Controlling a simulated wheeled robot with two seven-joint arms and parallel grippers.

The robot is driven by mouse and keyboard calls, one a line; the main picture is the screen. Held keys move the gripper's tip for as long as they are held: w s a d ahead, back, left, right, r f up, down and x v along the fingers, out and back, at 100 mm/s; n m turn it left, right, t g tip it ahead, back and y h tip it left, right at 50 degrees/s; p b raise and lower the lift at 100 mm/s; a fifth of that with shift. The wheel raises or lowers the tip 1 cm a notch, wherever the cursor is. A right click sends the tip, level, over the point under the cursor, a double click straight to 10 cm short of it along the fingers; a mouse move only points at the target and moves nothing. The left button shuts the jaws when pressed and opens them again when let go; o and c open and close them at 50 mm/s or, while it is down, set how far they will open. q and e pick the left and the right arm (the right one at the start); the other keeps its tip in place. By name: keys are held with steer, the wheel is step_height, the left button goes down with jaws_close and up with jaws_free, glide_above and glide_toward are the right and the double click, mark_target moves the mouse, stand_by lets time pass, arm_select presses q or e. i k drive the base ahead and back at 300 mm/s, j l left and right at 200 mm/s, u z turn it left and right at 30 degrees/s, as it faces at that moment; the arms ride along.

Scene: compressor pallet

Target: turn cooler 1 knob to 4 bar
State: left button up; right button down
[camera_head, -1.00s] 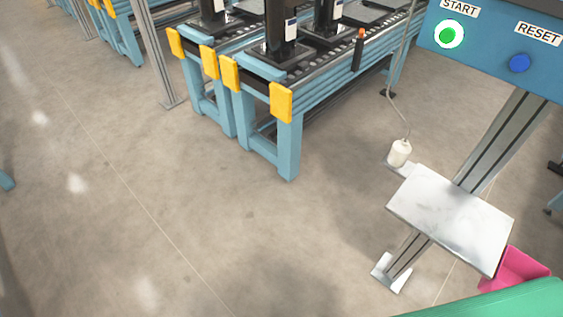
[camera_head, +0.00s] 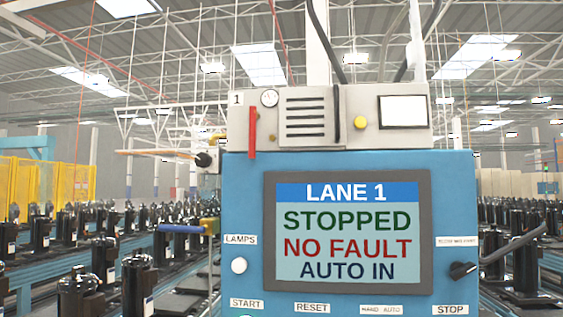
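A grey box marked "1" (camera_head: 315,100), seemingly cooler 1, sits on top of the blue control cabinet in the head view. It has a small round gauge (camera_head: 270,97) at its upper left, too small to read. A yellow round knob (camera_head: 360,122) is on its front, right of the dark vent slots (camera_head: 305,116). The knob's setting cannot be read. A red lever (camera_head: 252,132) hangs down at the box's left. Neither of my grippers is in view.
The blue cabinet (camera_head: 250,190) has a screen (camera_head: 347,232) reading "LANE 1 STOPPED NO FAULT AUTO IN". A black selector (camera_head: 461,270) is at its right. A blue-handled valve (camera_head: 182,228) sticks out at the left. Black compressors (camera_head: 138,280) stand on lines on both sides.

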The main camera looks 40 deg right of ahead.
mark_target(202, 160)
steer(key=z, duration=1.65)
steer(key=i+j, duration=0.1)
steer(key=l+u, duration=0.4)
steer(key=l, duration=0.55)
